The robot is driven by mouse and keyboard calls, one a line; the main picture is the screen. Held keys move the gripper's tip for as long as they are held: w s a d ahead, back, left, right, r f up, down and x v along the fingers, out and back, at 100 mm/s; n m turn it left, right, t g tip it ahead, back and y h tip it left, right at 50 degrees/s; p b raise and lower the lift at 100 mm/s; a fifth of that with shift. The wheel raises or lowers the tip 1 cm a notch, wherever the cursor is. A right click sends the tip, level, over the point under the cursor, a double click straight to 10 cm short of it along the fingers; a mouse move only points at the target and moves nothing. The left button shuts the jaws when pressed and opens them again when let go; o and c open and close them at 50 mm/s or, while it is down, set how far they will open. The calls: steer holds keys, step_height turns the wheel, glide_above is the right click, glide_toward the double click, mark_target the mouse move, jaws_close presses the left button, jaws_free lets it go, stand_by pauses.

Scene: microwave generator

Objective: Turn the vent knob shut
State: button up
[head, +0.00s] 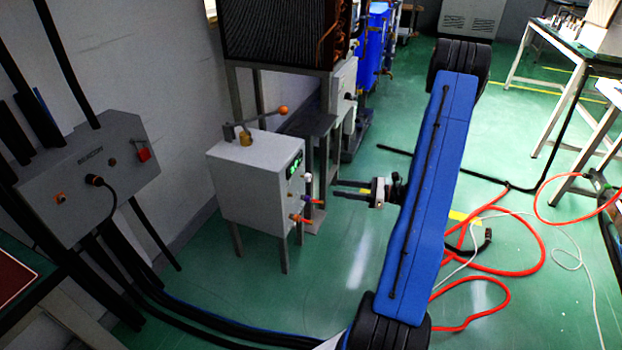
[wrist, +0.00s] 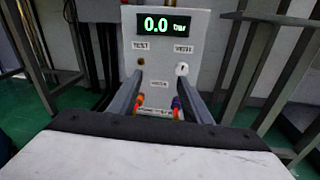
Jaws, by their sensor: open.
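The vent knob (wrist: 182,69) is a small white round knob under the "VENT" label, on the right of the grey-white panel box (wrist: 158,28) in the wrist view. A dark mark shows on its face; its exact turn is too small to read. In the head view the box (head: 240,190) stands on legs left of my gripper (head: 334,188). My gripper is open and empty, its two fingers pointing at the panel with a gap before it. In the wrist view my gripper (wrist: 160,82) has its right fingertip just below the knob.
The display (wrist: 167,25) reads 0.0 bar. Below the knob are orange-red (wrist: 139,99) and purple (wrist: 176,102) fittings. A lever (head: 281,110) tops the box. Metal frames stand beside it. Red hoses (head: 500,270) lie on the green floor.

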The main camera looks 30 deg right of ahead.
mark_target(310, 179)
steer(key=d+f+m+t+h, duration=0.1)
steer(key=d+f+m+t, duration=0.1)
steer(key=d+f, duration=0.15)
steer(key=x, duration=1.7)
steer(key=shift+w+d+f, duration=0.1)
steer(key=shift+w+d, duration=0.2)
steer(key=shift+d, duration=0.1)
steer(key=shift+c, duration=0.4)
steer(key=c, duration=1)
